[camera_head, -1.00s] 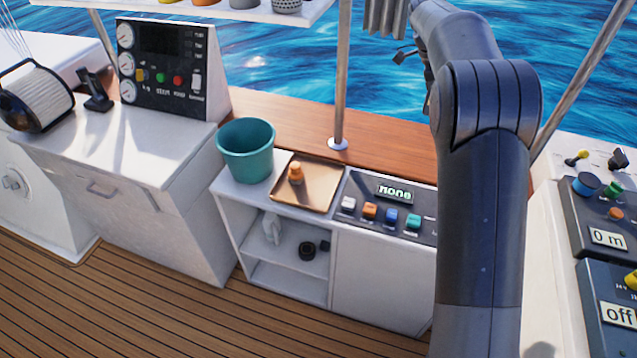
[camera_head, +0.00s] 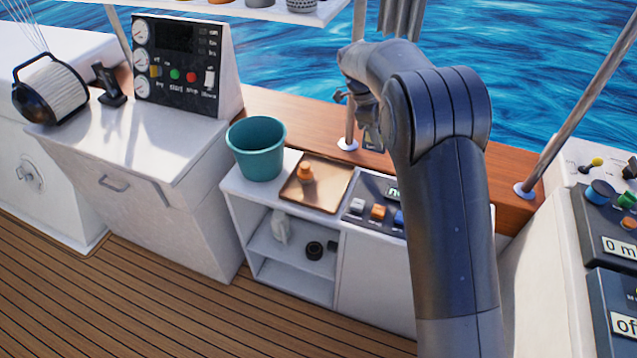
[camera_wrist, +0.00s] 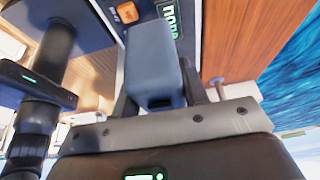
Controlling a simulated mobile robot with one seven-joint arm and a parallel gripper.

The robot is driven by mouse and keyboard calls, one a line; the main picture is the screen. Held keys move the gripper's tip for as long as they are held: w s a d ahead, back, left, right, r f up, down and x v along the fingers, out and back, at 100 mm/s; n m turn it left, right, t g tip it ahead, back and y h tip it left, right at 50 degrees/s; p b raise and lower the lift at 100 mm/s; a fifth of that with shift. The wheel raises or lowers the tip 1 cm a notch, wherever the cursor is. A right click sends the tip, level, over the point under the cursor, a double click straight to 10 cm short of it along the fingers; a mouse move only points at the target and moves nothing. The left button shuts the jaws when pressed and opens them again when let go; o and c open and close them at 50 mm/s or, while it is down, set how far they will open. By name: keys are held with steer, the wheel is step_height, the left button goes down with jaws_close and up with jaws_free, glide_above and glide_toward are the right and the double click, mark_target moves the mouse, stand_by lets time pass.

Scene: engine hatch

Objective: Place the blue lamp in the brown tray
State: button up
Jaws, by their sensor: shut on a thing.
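My gripper (camera_wrist: 158,88) is shut on the blue lamp (camera_wrist: 153,50), a blue-grey block shape between its fingers in the wrist view. In the head view my gripper (camera_head: 366,108) hangs above the wooden ledge, right of and beyond the brown tray, partly hidden by my arm; the lamp is hard to make out there. The brown tray (camera_head: 328,186) lies flat on the white cabinet, with a small orange item (camera_head: 305,173) standing near its left back. The tray's front and right side look bare.
A teal bucket (camera_head: 257,150) stands just left of the tray. A button panel (camera_head: 372,208) is just right of it. A metal pole (camera_head: 348,143) rises from the wooden ledge (camera_head: 305,118) behind the tray, close to my gripper.

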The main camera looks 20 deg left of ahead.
step_height(320, 180, down, 8)
steer(key=a+f, duration=0.2)
steer(key=a, duration=0.1)
steer(key=a+f, duration=0.2)
steer(key=a, duration=0.2)
steer(key=a+f, duration=0.2)
steer(key=a, duration=0.2)
steer(key=shift+a+f, duration=0.25)
steer(key=shift+f, duration=2.1)
steer(key=shift+f, duration=0.15)
steer(key=o, duration=1.1)
steer(key=v, duration=1.2)
